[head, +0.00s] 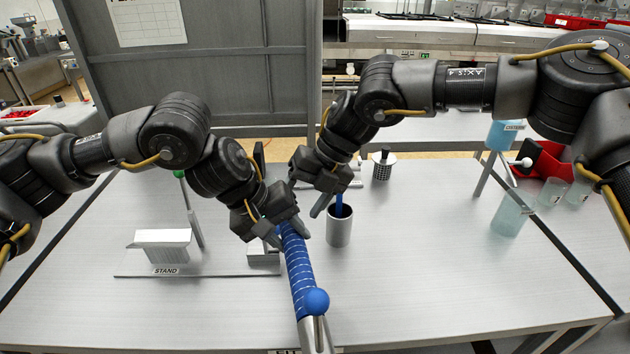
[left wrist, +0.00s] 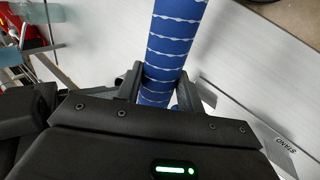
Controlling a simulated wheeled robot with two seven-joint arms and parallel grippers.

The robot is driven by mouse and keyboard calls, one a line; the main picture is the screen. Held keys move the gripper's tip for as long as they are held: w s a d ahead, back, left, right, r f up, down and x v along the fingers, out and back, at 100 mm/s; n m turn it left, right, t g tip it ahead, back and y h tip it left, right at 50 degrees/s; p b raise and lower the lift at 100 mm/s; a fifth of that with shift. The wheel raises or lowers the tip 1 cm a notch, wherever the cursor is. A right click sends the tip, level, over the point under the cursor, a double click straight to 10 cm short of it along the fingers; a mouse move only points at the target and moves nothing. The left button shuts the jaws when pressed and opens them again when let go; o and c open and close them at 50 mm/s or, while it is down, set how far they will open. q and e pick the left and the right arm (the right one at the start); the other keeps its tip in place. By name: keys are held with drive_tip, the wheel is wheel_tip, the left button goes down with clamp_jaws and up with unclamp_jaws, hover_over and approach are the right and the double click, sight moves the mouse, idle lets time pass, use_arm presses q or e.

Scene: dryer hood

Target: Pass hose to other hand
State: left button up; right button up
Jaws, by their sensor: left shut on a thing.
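The blue hose (head: 298,262) with thin white rings slants down from my left gripper (head: 280,232) towards the front edge of the table. At its lower end are a blue ball (head: 316,301) and a grey metal piece (head: 315,338). My left gripper is shut on the hose near its upper end. In the left wrist view, the hose (left wrist: 174,48) passes between the two fingers (left wrist: 162,93). My right gripper (head: 306,194) is just above and right of the left one, apart from the hose. Its fingers look spread and empty.
A grey cup (head: 339,231) with a blue item inside stands right behind the hose. A white block labelled STAND (head: 162,247) is at left. A mesh cup (head: 383,166) stands farther back. Clear beakers (head: 510,213) are at right. The front right tabletop is clear.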

drive_tip(key=shift+x, duration=1.8)
drive_tip(key=shift+c, duration=0.2)
drive_tip(key=c, duration=1.2)
use_arm(q)
drive_tip(key=o, duration=1.3)
use_arm(e)
drive_tip(key=shift+c, duration=0.5)
use_arm(q)
drive_tip(key=shift+o, duration=0.2)
